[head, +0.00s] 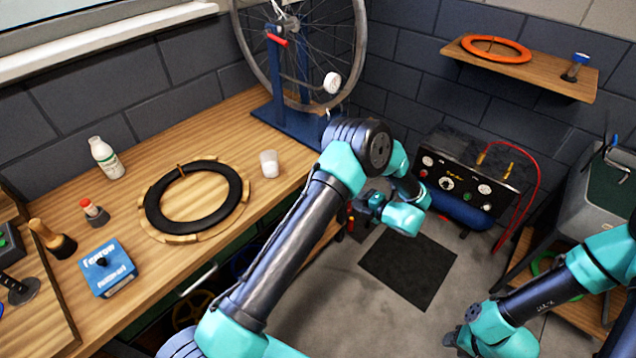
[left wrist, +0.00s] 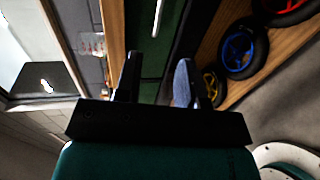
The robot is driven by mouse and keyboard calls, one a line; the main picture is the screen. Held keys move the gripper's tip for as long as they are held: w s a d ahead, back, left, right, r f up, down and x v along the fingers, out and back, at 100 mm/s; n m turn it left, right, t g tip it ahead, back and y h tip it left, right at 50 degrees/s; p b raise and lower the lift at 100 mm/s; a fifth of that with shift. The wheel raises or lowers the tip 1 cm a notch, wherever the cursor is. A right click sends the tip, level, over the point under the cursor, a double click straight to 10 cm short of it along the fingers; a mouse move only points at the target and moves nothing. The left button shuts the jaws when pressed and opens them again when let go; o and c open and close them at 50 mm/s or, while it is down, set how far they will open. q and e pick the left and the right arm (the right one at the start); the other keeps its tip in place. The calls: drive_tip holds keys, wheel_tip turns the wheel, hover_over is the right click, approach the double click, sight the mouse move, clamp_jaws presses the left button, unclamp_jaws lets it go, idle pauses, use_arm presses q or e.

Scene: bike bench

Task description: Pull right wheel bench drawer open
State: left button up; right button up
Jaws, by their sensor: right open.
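The bench's green drawer front shows in the left wrist view (left wrist: 148,62), with a pale bar handle (left wrist: 157,16) on it. In the head view a silver handle (head: 198,281) shows under the bench's front edge; my left arm hides much of the drawer fronts, so I cannot tell which drawer it belongs to. My left gripper (left wrist: 158,75) has its two dark fingers apart with nothing between them; the handle lies beyond the fingertips, not touched. My right gripper (head: 453,342) is open and empty, low over the floor, far from the bench.
The wooden bench (head: 140,212) holds a black tyre (head: 160,222), a white cup (head: 269,163), bottles and a blue box (head: 107,268). Coloured wheels (left wrist: 238,50) stand on the lower shelf. A compressor panel (head: 462,180) is at the back. Floor around the dark mat (head: 408,268) is clear.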

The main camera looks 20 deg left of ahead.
use_arm(q)
drive_tip(key=x, duration=1.7)
drive_tip(key=shift+w+a, duration=0.15)
drive_tip(key=shift+a, duration=0.1)
clamp_jaws()
